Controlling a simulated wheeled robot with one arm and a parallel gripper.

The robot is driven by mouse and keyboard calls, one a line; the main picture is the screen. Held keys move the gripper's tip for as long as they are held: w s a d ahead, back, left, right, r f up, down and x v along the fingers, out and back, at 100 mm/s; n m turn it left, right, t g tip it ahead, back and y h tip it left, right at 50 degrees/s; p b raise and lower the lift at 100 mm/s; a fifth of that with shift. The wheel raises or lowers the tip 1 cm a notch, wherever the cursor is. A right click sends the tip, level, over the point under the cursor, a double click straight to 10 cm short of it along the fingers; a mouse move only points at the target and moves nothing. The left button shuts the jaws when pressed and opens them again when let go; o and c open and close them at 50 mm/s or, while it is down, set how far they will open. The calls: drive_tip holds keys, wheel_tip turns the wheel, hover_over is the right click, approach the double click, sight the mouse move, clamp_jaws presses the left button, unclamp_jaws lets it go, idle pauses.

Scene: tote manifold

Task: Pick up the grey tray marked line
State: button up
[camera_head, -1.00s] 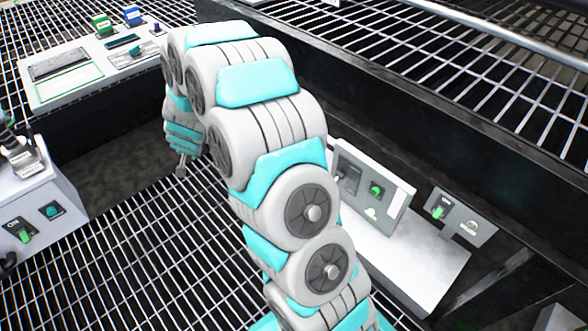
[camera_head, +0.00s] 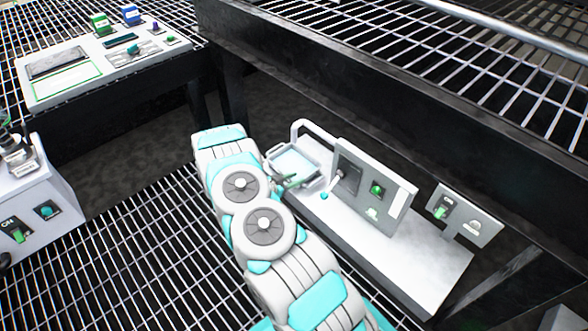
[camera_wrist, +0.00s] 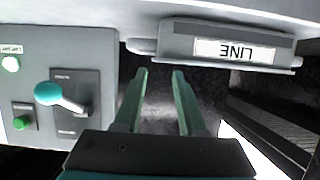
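The grey tray (camera_head: 296,166) sits at the far end of the light machine ledge in the head view, beside an upright panel. In the wrist view its grey front (camera_wrist: 226,46) carries a white label reading LINE, upside down. My gripper (camera_wrist: 160,72) is open, with two green fingers apart and nothing between them. The fingertips point toward the tray's side of the picture, a little left of the label, and look apart from it. In the head view my gripper (camera_head: 290,181) is small and partly hidden by my arm, close to the tray's near side.
The upright panel (camera_head: 372,190) stands right beside the tray; its teal-knobbed lever (camera_wrist: 62,97) is left of my fingers in the wrist view. A looped grey bar (camera_head: 312,124) rises behind the tray. A dark frame beam (camera_head: 400,120) runs above. Grating lies at the left.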

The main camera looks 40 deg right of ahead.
sight(309, 175)
drive_tip(key=shift+s+d+f, duration=0.25)
drive_tip(key=shift+s+d, duration=0.05)
drive_tip(key=shift+d, duration=0.35)
drive_tip(key=x, duration=0.6)
drive_tip(key=shift+w+d+f, duration=0.1)
drive_tip(key=shift+d+f, duration=0.15)
drive_tip(key=shift+f, duration=0.1)
clamp_jaws()
idle(0.7)
